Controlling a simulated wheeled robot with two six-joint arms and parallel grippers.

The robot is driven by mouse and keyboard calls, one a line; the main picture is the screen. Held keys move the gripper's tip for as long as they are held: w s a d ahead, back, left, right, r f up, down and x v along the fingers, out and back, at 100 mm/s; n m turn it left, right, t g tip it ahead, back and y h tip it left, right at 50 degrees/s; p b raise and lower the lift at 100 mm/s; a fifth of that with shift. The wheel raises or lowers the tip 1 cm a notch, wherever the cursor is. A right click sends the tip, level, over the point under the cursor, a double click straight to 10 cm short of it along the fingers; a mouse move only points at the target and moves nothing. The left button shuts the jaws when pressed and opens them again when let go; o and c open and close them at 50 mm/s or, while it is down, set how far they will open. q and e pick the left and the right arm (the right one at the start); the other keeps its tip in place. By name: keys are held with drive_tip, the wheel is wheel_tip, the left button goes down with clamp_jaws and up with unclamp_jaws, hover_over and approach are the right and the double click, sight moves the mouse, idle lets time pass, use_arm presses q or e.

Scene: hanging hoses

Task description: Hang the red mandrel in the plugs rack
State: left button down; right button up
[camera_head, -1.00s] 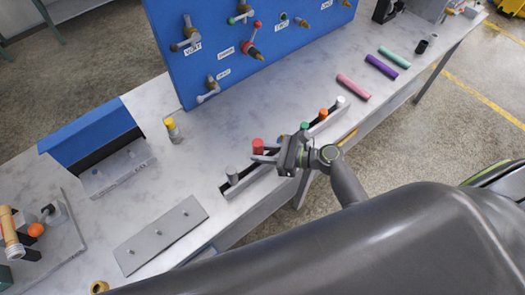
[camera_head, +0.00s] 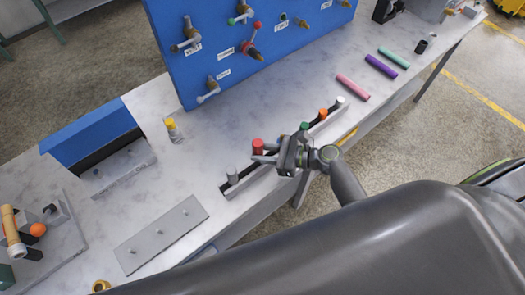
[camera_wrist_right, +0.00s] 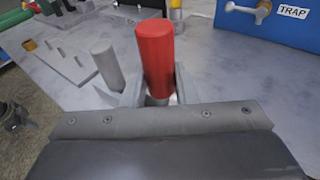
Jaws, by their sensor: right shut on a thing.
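The red mandrel (camera_head: 258,146) stands roughly upright at the long grey plugs rack (camera_head: 254,181) near the bench's front edge. It is in line between a grey plug (camera_head: 232,174) and a green plug (camera_head: 304,127). My right gripper (camera_head: 266,155) is shut on the red mandrel from the right. In the right wrist view the red mandrel (camera_wrist_right: 155,58) rises between the two fingers (camera_wrist_right: 157,92), with the grey plug (camera_wrist_right: 107,64) to its left. The mandrel's lower end is hidden, so I cannot tell whether it is seated in the rack. My left gripper is not in view.
An orange plug (camera_head: 322,114) and a white plug (camera_head: 340,101) stand farther along the rack. A blue valve panel (camera_head: 225,90) rises behind. A yellow-topped piece (camera_head: 172,130) stands on the bench. Pink, purple and teal cylinders lie at the right. A flat grey plate (camera_head: 160,236) lies front left.

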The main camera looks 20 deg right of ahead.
idle(0.5)
drive_tip(key=shift+f+b, duration=1.55)
drive_tip(key=shift+f, duration=0.6)
drive_tip(key=o, duration=1.1)
drive_tip(key=shift+b+v, duration=2.15)
drive_tip(key=shift+v, duration=6.55)
